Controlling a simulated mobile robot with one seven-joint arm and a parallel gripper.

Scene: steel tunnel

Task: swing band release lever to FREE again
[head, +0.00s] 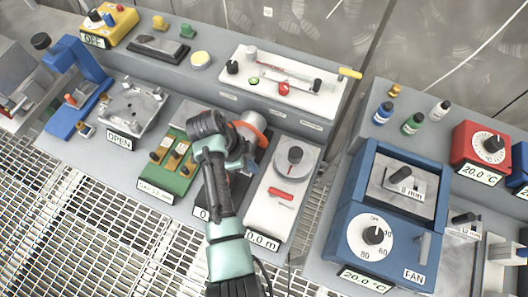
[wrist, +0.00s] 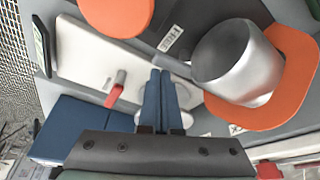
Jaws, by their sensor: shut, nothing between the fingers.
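The dark winding device with a silver drum (wrist: 240,62) and orange flanges (wrist: 285,95) fills the right of the wrist view. A FREE label (wrist: 171,38) lies on its dark base, left of the drum. In the head view the drum (head: 248,127) shows partly behind my arm. My gripper (wrist: 162,74) has its blue fingers together and empty, just below the FREE label and left of the drum. A pale grey bar (wrist: 176,66) lies by the fingertips; I cannot tell whether it is the release lever or whether they touch it. In the head view my arm hides the fingertips.
Left of the fingers, a white device (wrist: 90,55) carries a red handle (wrist: 114,95); the head view shows its dial (head: 294,156) and display. A green switch box (head: 166,160) stands left of my arm. A blue FAN oven (head: 405,240) stands right, across a gap.

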